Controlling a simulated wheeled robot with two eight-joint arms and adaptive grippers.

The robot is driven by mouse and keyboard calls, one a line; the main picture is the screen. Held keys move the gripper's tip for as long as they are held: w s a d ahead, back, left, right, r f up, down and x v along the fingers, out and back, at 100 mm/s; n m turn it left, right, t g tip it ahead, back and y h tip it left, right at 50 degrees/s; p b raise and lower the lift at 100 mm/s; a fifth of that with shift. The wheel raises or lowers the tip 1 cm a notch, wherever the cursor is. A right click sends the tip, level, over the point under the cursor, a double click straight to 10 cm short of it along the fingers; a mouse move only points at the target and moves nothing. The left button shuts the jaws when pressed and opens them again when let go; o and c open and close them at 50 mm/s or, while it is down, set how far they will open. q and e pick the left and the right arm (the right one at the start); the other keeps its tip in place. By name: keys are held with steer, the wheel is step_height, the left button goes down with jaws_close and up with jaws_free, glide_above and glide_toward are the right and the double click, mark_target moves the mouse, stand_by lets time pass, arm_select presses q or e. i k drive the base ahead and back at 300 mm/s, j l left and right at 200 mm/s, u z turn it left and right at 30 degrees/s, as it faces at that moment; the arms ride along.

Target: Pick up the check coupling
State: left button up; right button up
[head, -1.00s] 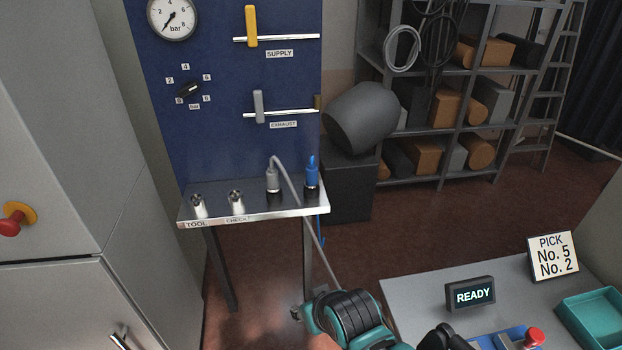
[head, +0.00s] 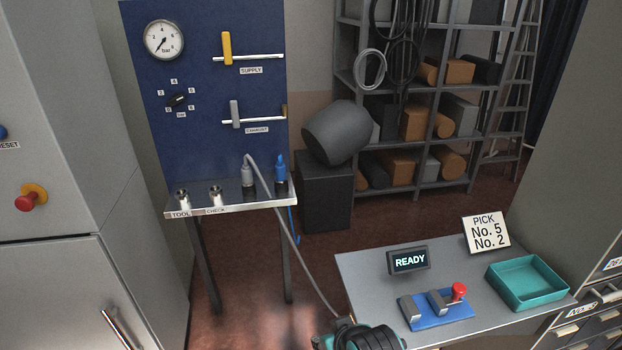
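A narrow metal shelf (head: 232,207) under a blue panel carries the labels TOOL and CHECK along its front edge. Two short silver fittings stand on it: one above TOOL (head: 183,197) and one above CHECK (head: 215,195). To their right stand a grey coupling (head: 248,176) with a grey hose, and a blue coupling (head: 281,172). Each of these two has a dark lower part. Which of them is the check coupling is not clear from the labels alone. I can make out neither of my grippers in the head view.
A teal and black ribbed thing (head: 368,338), cut off at the bottom edge, lies near the lower hose end. A grey table (head: 375,270) at right holds a READY display (head: 408,260), a blue fixture (head: 437,310), a PICK sign (head: 486,233) and a teal tray (head: 528,283). Floor shows between.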

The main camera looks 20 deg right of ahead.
mark_target(281, 178)
steer(key=i+j+z, duration=0.2)
steer(key=z, duration=0.3)
steer(key=i+j+z, duration=0.15)
steer(key=z, duration=0.35)
steer(key=j+z, duration=0.35)
steer(key=z, duration=0.15)
steer(key=i+j, duration=0.05)
